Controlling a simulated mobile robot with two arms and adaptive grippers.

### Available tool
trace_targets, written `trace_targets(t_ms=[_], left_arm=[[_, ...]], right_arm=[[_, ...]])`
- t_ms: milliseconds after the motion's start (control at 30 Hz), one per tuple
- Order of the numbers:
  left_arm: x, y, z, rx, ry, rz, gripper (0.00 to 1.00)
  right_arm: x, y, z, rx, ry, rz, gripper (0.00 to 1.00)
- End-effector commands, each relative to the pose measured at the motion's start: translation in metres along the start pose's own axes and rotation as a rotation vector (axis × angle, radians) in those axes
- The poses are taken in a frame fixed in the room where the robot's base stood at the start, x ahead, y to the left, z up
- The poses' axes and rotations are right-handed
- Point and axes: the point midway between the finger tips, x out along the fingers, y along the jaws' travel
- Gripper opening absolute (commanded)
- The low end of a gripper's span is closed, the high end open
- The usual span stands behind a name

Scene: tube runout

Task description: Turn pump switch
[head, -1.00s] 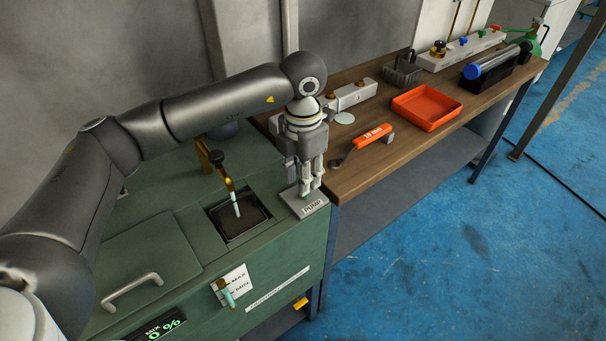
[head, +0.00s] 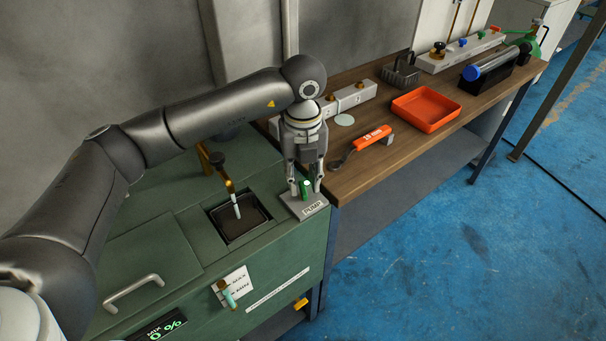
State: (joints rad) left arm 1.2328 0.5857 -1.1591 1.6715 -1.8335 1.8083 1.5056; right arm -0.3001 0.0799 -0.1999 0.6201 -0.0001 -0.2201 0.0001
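The pump switch is a green knob (head: 305,190) on a grey plate labelled PUMP (head: 312,209). The plate sits on the right end of the green machine's top. My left gripper (head: 305,189) points down over the plate, its two fingers apart, one on each side of the knob. Narrow gaps seem to show between the knob and the fingers, so it looks open around the knob and not closed on it. My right gripper is not in view.
The green machine (head: 150,250) has a sump opening (head: 258,222) under a nozzle (head: 237,208), and a display (head: 165,327) reading MIX 0 %. A wooden bench (head: 375,178) adjoins on the right, with an orange-handled tool (head: 371,137) and an orange tray (head: 426,108).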

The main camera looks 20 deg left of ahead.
Motion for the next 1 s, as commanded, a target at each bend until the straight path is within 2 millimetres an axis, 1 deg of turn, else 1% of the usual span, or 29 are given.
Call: trace_targets(t_ms=[267, 367, 733, 833, 1000], left_arm=[[-0.003, 0.000, 0.000, 0.003, 0.000, 0.000, 0.29], [-0.010, 0.000, 0.000, 0.003, -0.001, -0.001, 0.29], [-0.047, 0.000, 0.000, 0.004, -0.001, 0.000, 0.29], [-0.051, 0.000, 0.000, 0.004, 0.000, 0.000, 0.29], [-0.050, 0.000, 0.000, 0.004, 0.000, 0.000, 0.29]], right_arm=[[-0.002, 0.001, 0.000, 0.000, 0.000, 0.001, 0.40], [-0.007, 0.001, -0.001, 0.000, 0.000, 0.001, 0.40], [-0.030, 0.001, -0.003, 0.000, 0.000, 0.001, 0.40], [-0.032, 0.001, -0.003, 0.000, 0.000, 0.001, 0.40], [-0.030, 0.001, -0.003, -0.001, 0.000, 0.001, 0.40]])
